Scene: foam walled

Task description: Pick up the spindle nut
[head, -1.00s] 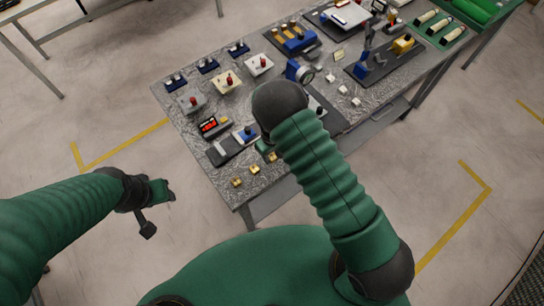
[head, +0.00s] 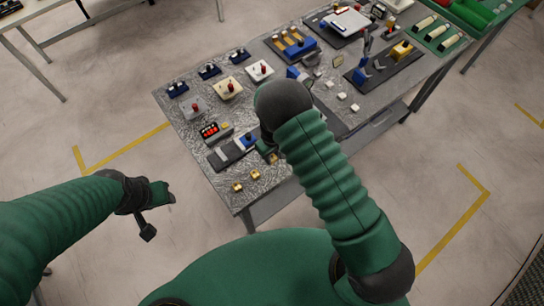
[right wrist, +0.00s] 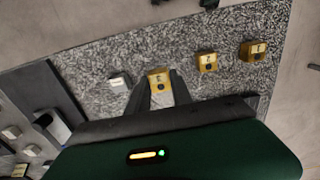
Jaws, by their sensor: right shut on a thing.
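Several small brass-coloured blocks with a dark hole in the face fit the spindle nut. In the right wrist view one brass block (right wrist: 160,80) is between the fingers of my right gripper (right wrist: 161,86), which is shut on it, at the table's surface. Two more brass blocks stand apart in a row, a middle one (right wrist: 208,62) and an end one (right wrist: 253,51). In the head view these two (head: 255,174) are near the table's front corner, and my right arm partly hides the gripper. My left gripper (head: 162,193) hangs off the table over the floor; its jaws are unclear.
The speckled table (head: 207,178) carries a blue-and-grey device (head: 246,142), a red-display box (head: 210,131) and several switch boxes. A small white block (right wrist: 119,81) lies left of the held block. A dark plate (right wrist: 40,87) is farther left.

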